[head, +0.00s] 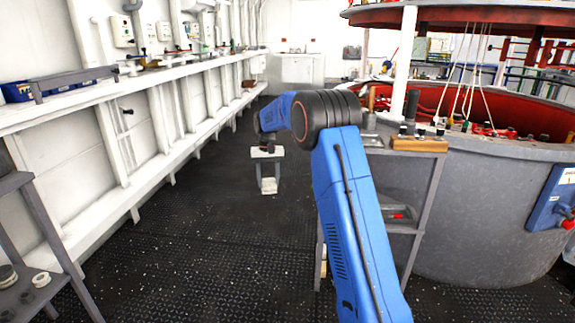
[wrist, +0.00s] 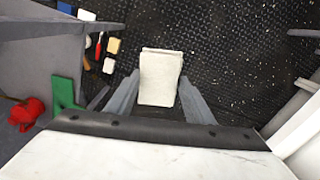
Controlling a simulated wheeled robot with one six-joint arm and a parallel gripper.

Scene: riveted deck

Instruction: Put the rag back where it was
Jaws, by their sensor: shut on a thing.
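The rag is a pale cream folded piece (wrist: 160,78), held between the two grey fingers of my gripper (wrist: 158,98). In the head view, my gripper (head: 268,176) points down over the deck beyond my arm's elbow, left of the grey shelf stand. The rag (head: 268,186) shows there as a small pale patch between the fingers. The fingers are shut on it, and dark deck shows around it. Whether its lower end touches anything is hard to tell. No marked place for the rag stands out.
A grey shelf stand (head: 408,224) is right of my arm, beside a large round grey tank (head: 470,215). In the wrist view, a green thing (wrist: 65,94) and a red thing (wrist: 27,113) lie at left. A long white wall ledge (head: 70,101) runs along the left; open deck (head: 210,235) lies between.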

